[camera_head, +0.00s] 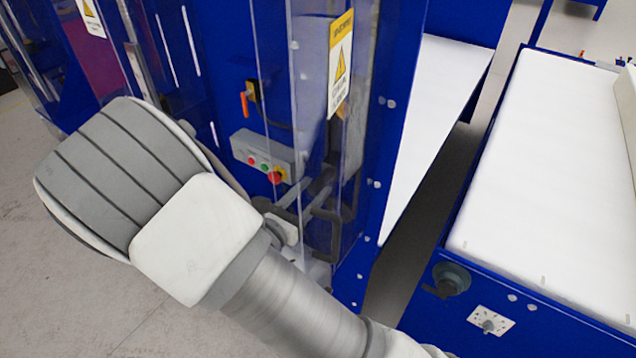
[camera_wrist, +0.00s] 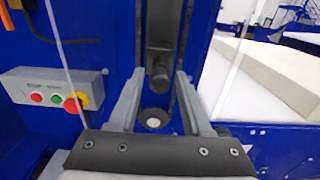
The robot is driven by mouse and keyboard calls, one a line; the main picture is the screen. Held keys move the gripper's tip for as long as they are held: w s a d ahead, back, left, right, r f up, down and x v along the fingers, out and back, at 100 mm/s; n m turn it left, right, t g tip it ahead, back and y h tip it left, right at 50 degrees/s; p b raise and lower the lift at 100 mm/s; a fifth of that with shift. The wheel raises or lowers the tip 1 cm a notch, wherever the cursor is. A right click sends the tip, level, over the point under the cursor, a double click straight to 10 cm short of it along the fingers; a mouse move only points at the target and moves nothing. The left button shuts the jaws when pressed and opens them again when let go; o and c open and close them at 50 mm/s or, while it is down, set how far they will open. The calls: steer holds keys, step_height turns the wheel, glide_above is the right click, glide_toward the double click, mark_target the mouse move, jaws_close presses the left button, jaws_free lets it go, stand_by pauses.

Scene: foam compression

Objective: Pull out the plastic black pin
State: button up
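In the wrist view my gripper (camera_wrist: 158,82) is open, its two grey fingers spread apart with a gap between them. A round black piece with a pale centre (camera_wrist: 153,118) shows between the fingers, against the blue machine. I cannot tell its depth or whether it is the black pin; neither finger visibly touches it. Just above, a dark cylindrical end (camera_wrist: 160,73) sticks out below a grey vertical bar. A black round knob (camera_head: 452,278) sits on the blue front at right.
A grey control box (camera_head: 262,155) with red and green buttons is mounted left of the gripper; it also shows in the wrist view (camera_wrist: 55,90). A clear panel with a warning sign (camera_head: 341,62) stands close by. A white-topped table (camera_head: 530,150) stands at right.

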jaws_close()
stand_by(1.0)
steer(key=shift+s, duration=0.1)
steer(key=shift+p+v, duration=0.4)
steer(key=shift+v, duration=2.5)
